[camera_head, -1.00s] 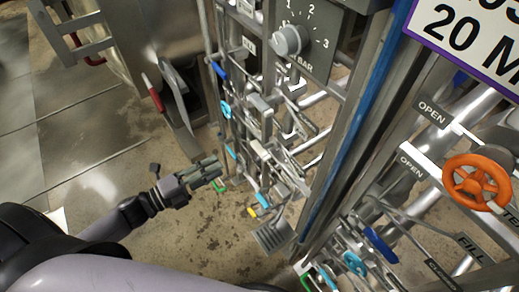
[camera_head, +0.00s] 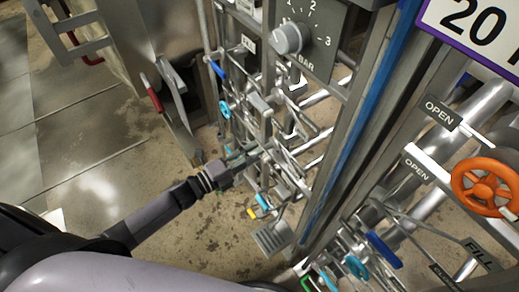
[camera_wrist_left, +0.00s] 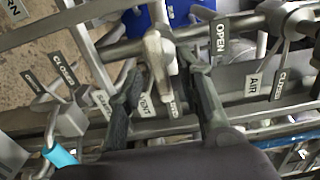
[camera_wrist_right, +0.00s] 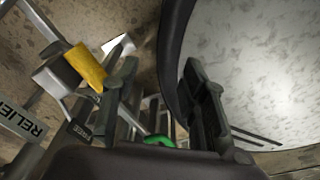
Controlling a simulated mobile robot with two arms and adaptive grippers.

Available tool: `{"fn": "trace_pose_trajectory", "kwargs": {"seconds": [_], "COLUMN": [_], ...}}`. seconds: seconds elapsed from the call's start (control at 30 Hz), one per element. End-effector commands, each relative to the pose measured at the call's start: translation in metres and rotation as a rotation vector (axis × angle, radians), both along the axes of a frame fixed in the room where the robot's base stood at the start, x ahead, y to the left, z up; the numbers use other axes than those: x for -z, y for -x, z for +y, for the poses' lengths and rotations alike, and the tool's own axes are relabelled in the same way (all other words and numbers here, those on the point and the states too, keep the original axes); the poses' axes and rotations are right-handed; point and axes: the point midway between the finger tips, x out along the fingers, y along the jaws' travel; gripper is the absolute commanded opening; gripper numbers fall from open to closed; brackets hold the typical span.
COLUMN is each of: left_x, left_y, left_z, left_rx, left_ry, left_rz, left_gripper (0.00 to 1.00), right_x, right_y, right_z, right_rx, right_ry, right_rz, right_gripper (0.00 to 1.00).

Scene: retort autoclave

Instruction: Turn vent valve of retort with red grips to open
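A tall steel unit with a red grip (camera_head: 153,98) stands at upper left in the head view. Beside it is a rack of pipes and small valves, which my left gripper (camera_head: 248,160) reaches into. In the left wrist view, a pale metal valve lever (camera_wrist_left: 156,62) lies between the tips of my left gripper (camera_wrist_left: 162,72). A "VENT" label (camera_wrist_left: 145,105) shows just below it. The left fingers are apart on both sides of the lever; contact cannot be told. My right gripper (camera_wrist_right: 165,95) is open and empty in the right wrist view; I cannot make it out in the head view.
A pressure dial (camera_head: 288,40) is above the rack. A second rack at right has an orange wheel (camera_head: 484,186) and a blue lever (camera_head: 384,250). A yellow handle (camera_wrist_right: 86,68) and green handle (camera_wrist_right: 160,140) are near my right gripper. The floor at left is clear.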

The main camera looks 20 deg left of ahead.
Motion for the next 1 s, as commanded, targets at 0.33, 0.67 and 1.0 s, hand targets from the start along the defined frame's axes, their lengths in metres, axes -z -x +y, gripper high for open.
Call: {"fn": "trace_pose_trajectory", "kwargs": {"seconds": [0.33,0.67,1.0], "left_x": [0.0,0.0,0.001], "left_y": [-0.022,-0.022,-0.021], "left_z": [-0.017,-0.017,-0.016], "left_rx": [0.0,0.0,-0.001], "left_ry": [0.0,-0.001,-0.001], "left_rz": [0.0,0.001,0.001], "left_gripper": [0.33,0.26,0.03], "right_x": [-0.002,-0.001,-0.001], "right_y": [0.005,0.01,0.01], "right_z": [0.0,0.001,0.003], "right_rx": [0.0,0.001,0.002], "right_ry": [0.001,0.0,-0.003], "right_rz": [0.007,0.016,0.016], "right_gripper": [0.4,0.4,0.4]}}
